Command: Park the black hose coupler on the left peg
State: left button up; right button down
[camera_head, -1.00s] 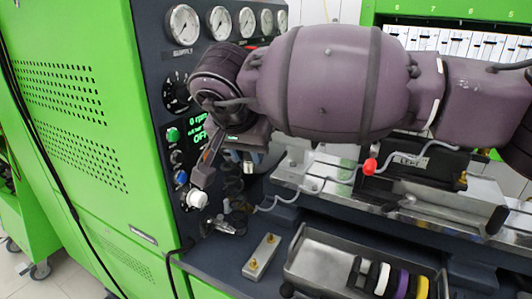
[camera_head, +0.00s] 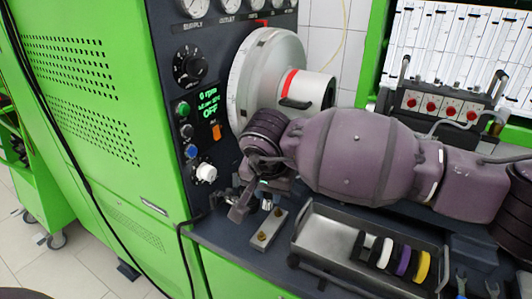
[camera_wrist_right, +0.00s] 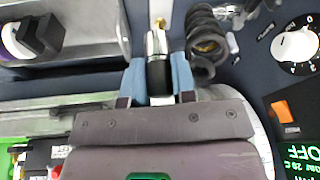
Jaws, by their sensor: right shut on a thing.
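The black hose coupler (camera_wrist_right: 159,72), a short cylinder with a black body and a silver end, is between the pale blue fingertips of my right gripper (camera_wrist_right: 159,80) in the wrist view. The gripper is shut on it. In the head view my right gripper (camera_head: 256,203) is low, beside the metal peg plate (camera_head: 269,230). Two brass pegs stand on the plate, a farther one (camera_head: 280,212) and a nearer one (camera_head: 261,237). In the wrist view a brass peg (camera_wrist_right: 160,20) shows just beyond the coupler's silver end; I cannot tell if they touch. My left gripper is out of view.
A metal tray (camera_head: 330,248) with black, white, purple and yellow rings stands right of the plate. The green bench's control panel (camera_head: 205,100) with knobs rises at the left. A black coiled hose (camera_wrist_right: 207,45) lies close beside the coupler in the wrist view.

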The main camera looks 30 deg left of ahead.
jog(key=f, duration=0.1)
jog(key=f+n, duration=0.1)
jog(key=f, duration=0.1)
jog(key=f+n+y, duration=0.1)
jog(key=f, duration=0.1)
jog(key=shift+s+a+f, duration=0.15)
jog(key=shift+s+a, duration=0.15)
jog(key=shift+a, duration=0.05)
jog(key=shift+w+a+n+y, duration=0.15)
jog(key=shift+a+n+y, duration=0.15)
jog(key=shift+n, duration=0.4)
jog(key=shift+w+a+n+t, duration=0.2)
jog(key=shift+n+t, duration=0.2)
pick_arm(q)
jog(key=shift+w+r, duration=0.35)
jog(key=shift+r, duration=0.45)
pick_arm(e)
jog(key=shift+w+a+r+n+y, duration=0.3)
jog(key=shift+n+y, duration=0.2)
jog(key=shift+n, duration=0.4)
jog(key=shift+f, duration=0.1)
